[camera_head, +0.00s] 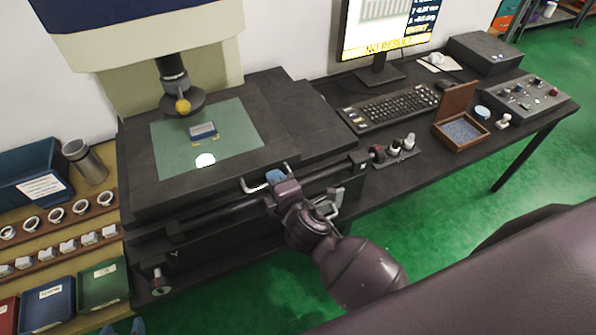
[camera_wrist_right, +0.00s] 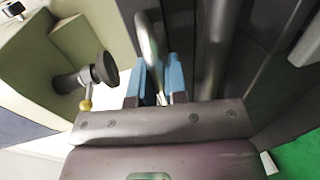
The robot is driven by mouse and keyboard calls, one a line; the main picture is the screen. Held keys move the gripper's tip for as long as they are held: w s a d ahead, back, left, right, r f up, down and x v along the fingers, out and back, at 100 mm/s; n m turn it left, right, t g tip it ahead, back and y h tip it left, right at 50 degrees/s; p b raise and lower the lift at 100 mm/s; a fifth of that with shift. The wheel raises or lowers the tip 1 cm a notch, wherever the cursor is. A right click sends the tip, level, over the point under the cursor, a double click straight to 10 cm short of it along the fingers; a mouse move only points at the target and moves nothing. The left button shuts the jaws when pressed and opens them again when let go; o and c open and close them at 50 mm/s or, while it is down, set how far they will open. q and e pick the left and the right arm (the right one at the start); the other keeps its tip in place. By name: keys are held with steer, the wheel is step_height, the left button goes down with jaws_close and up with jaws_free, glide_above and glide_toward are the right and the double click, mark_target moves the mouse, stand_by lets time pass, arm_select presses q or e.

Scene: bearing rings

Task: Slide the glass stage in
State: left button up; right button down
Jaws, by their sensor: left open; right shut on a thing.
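The glass stage is a green glass plate (camera_head: 232,118) set in a dark stage frame (camera_head: 290,130) under the machine's lens (camera_head: 178,90). A small grey block (camera_head: 203,130) lies on the glass, with a bright white spot in front of it. My right gripper (camera_head: 276,176) is at the front edge of the stage, shut on its metal handle (camera_head: 252,187). In the right wrist view the handle (camera_wrist_right: 149,45) passes between the blue fingertips (camera_wrist_right: 155,85). My left gripper (camera_head: 123,329) shows only as two blue fingertips apart at the bottom left edge, open and empty.
Left of the machine are a rack with several rings (camera_head: 57,215), a grey cup (camera_head: 85,160), a blue bin (camera_head: 35,175) and trays (camera_head: 102,283). To the right are a keyboard (camera_head: 388,108), an open wooden box (camera_head: 460,130) and a control panel (camera_head: 520,98).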

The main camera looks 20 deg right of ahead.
steer(key=shift+s+a, duration=0.1)
steer(key=shift+a, duration=1.05)
steer(key=c, duration=1.4)
jaws_free()
steer(key=shift+a, duration=0.1)
steer(key=shift+c, duration=0.2)
steer(key=shift+s, duration=0.45)
steer(key=v, duration=1)
steer(key=shift+w+r, duration=0.1)
